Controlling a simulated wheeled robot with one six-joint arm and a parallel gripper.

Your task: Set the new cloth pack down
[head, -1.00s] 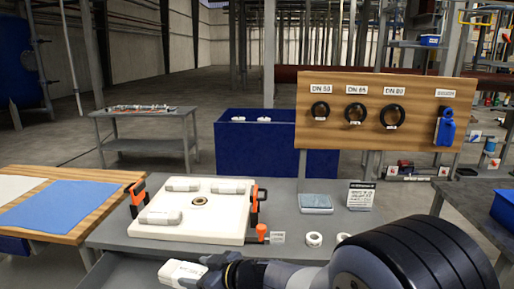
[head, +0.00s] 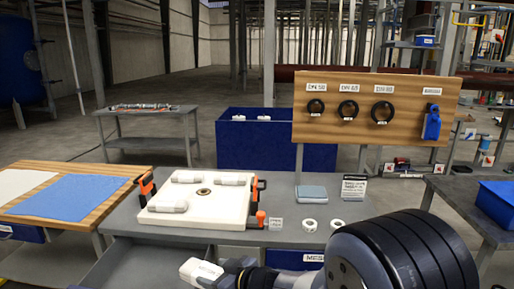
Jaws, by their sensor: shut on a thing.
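A white cloth pack (head: 198,271) with a small label on its side is at the lower middle of the head view. My gripper (head: 226,270) is shut on it and holds it in front of the grey workbench (head: 340,235). The fingertips are small and partly hidden by the pack and the wrist. On the bench, a white filter plate (head: 205,205) with a central hole carries several similar white packs, such as one at its front left (head: 167,207).
Orange-and-black clamps (head: 146,187) hold the plate's sides. An open grey drawer (head: 150,268) is below the bench's left part; a blue bin front (head: 297,258) is at the right. Two white rings (head: 310,225) and a blue-grey pad (head: 311,193) lie on the bench. A wooden table (head: 25,217) stands left.

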